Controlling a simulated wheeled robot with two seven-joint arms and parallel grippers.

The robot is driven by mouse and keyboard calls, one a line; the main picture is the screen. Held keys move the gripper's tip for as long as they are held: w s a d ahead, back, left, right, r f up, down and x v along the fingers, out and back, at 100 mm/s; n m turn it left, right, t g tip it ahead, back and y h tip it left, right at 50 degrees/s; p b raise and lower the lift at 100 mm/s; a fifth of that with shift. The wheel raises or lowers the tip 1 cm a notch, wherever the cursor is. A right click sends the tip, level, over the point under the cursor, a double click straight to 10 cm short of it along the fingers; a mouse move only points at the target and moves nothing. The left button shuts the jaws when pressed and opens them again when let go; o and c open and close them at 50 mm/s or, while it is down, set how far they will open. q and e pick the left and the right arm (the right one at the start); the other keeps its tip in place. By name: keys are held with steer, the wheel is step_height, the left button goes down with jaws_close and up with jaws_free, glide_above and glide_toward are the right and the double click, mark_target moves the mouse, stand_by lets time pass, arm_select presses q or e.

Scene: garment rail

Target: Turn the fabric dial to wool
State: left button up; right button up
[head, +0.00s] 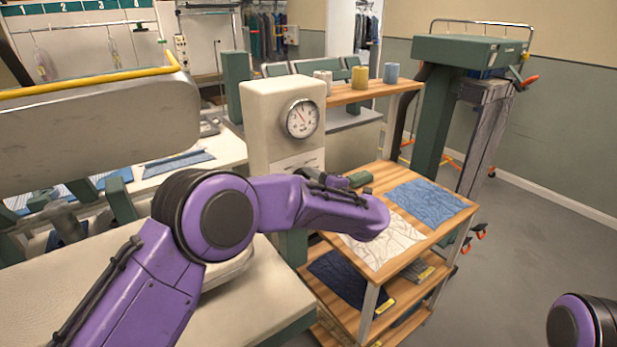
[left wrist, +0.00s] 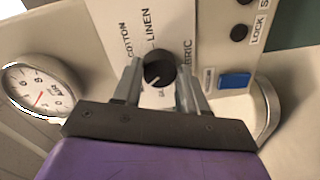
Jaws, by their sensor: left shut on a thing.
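The fabric dial (left wrist: 158,57) is a round black knob with a white pointer line, on a white label plate of the machine. The words COTTON, LINEN and FABRIC show around it; other lettering is partly hidden, and I cannot read the word wool. The pointer slants toward the lower left in the left wrist view. My left gripper (left wrist: 159,70) is shut on the dial, one finger on each side. In the head view, my left arm reaches the cream machine housing (head: 283,95), and the dial is hidden there. My right gripper is out of view.
A pressure gauge (left wrist: 38,88) is left of the dial; a blue button (left wrist: 234,80) and black LOCK knob (left wrist: 239,33) are right. A wooden shelf cart (head: 437,231) with folded blue cloth (head: 425,203) and white cloth (head: 383,240) stands close right of my arm. Open floor lies further right.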

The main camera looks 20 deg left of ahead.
arm_select(q)
steer(key=shift+m, duration=0.5)
steer(key=o, duration=1.1)
steer(key=shift+d, duration=0.1)
steer(key=shift+c, duration=0.2)
steer(key=shift+s+d, duration=0.1)
steer(key=shift+d, duration=0.1)
steer(key=b+v, duration=0.3)
steer(key=v, duration=0.7)
